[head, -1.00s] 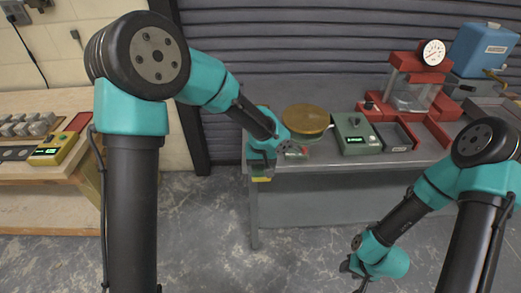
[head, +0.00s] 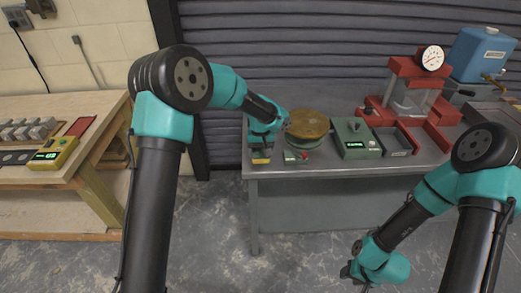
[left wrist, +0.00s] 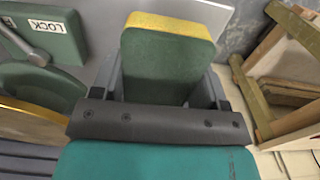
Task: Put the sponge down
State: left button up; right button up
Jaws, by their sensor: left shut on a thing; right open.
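The sponge is a block, green on its broad face with a yellow layer along one edge. In the left wrist view the sponge (left wrist: 166,62) sits between the two dark fingers of my left gripper (left wrist: 165,85), which is shut on it. In the head view the sponge (head: 261,157) shows as a small yellow patch below my left gripper (head: 263,146), by the left front corner of the grey table (head: 350,185). Whether it touches the table cannot be told. My right gripper (head: 353,272) is open, low over the floor in front of the table.
A round brass-topped device (head: 307,122) stands just right of my left gripper. Farther right are a green control box (head: 355,138), a grey tray (head: 395,142), a red press (head: 412,95) and a blue tank (head: 483,52). A wooden bench (head: 85,165) stands at the left.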

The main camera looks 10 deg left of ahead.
aim_at(260, 149)
pick_arm(q)
jog(key=shift+w+a+f, duration=0.1)
jog(key=shift+w+a, duration=0.15)
jog(key=shift+w, duration=0.75)
jog(key=shift+w+a+f, duration=0.1)
jog(key=shift+w+a, duration=0.1)
jog(key=shift+w, duration=0.8)
jog(key=shift+w+a, duration=0.1)
jog(key=shift+w, duration=0.25)
jog(key=shift+f, duration=1.75)
jog(key=shift+f, duration=0.1)
jog(key=o, duration=1)
jog(key=shift+c, duration=0.2)
notch_tip(260, 149, up, 12)
jog(key=shift+r, duration=0.1)
